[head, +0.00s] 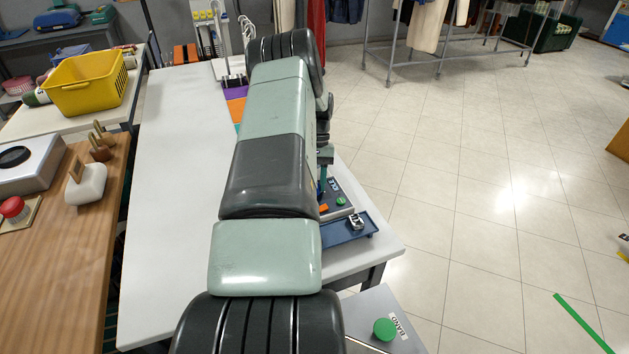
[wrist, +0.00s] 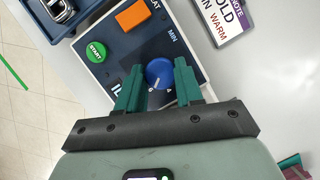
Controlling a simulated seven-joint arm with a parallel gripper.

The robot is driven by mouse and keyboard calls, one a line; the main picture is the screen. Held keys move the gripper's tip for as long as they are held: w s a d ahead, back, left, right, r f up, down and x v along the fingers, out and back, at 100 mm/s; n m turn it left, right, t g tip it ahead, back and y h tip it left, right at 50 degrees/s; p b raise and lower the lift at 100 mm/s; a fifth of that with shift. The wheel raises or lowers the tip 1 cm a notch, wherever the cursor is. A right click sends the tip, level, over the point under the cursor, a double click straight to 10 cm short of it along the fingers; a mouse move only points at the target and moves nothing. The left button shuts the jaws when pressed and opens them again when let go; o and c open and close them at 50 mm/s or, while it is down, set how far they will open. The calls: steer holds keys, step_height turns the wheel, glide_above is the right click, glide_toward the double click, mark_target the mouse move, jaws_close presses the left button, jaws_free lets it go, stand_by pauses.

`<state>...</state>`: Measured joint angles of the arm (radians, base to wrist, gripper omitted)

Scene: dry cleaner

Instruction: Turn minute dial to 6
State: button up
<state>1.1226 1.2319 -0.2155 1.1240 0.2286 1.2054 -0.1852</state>
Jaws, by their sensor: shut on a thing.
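The blue minute dial (wrist: 160,73) sits on the dark control panel (wrist: 197,72), beside the "MIN" label. A pale pointer mark shows on the dial's near side, pointing roughly toward a printed 6, with a 4 to its right. My gripper (wrist: 159,70) has its green fingers on either side of the dial and is shut on it. In the head view the panel (head: 333,190) shows only in part, and my arm hides the dial. A bit of my gripper (head: 322,187) shows above the panel there.
A green START button (wrist: 96,52) and an orange button (wrist: 131,15) are left of the dial. A blue tray (head: 360,228) holding a small metal item adjoins the panel. A printed card (wrist: 222,17) lies beyond the panel. The white table (head: 170,200) is mostly clear left of my arm.

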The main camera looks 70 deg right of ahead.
steer(key=shift+m, duration=0.4)
steer(key=o, duration=1)
steer(key=shift+o, duration=0.2)
steer(key=shift+r, duration=0.1)
steer(key=v, duration=1)
steer(key=shift+r, duration=0.3)
steer(key=shift+d, duration=0.15)
